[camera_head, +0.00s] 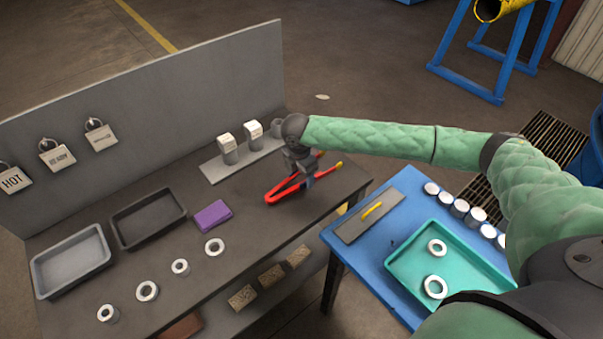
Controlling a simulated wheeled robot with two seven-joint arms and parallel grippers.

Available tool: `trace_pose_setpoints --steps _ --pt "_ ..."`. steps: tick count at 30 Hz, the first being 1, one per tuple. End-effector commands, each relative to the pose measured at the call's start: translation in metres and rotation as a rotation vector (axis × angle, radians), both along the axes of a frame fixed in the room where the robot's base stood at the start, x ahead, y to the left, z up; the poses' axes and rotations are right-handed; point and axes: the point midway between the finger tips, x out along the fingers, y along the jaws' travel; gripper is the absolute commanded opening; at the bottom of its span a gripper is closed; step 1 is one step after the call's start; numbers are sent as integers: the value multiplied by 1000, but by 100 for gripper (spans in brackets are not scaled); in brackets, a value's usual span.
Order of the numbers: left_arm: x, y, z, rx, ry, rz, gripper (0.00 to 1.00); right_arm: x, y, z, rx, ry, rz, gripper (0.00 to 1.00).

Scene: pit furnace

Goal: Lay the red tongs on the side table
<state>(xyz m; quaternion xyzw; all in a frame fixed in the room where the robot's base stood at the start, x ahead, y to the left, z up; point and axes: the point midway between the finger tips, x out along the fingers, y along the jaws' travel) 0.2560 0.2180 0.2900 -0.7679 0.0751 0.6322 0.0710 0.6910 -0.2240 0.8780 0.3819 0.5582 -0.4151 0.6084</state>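The red tongs (284,192) are at the right end of the dark workbench, forming a narrow V with a yellow tip at upper right. My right gripper (308,181) points down at the middle of the tongs, its fingers at their arms. I cannot tell whether the fingers are closed on them or whether the tongs touch the bench. The blue side table (375,255) stands to the right of the bench, apart from it. My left gripper is not in view.
On the side table are a teal tray (402,267) with metal rings, a grey plate (352,228) with a yellow-handled item, and several metal cylinders. The workbench (255,240) holds two trays, a purple block (212,215), several rings and a back panel. Little bare tabletop shows.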

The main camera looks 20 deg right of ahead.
Motion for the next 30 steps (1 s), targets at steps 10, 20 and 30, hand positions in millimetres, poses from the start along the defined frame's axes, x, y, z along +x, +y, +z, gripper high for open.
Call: trace_pose_setpoints --steps 10,20,30 --pt "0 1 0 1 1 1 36 0 0 1 0 0 0 75" --pt "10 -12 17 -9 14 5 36 0 2 27 1 -4 -1 75" --pt "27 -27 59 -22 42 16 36 -1 7 84 1 -3 -1 75"
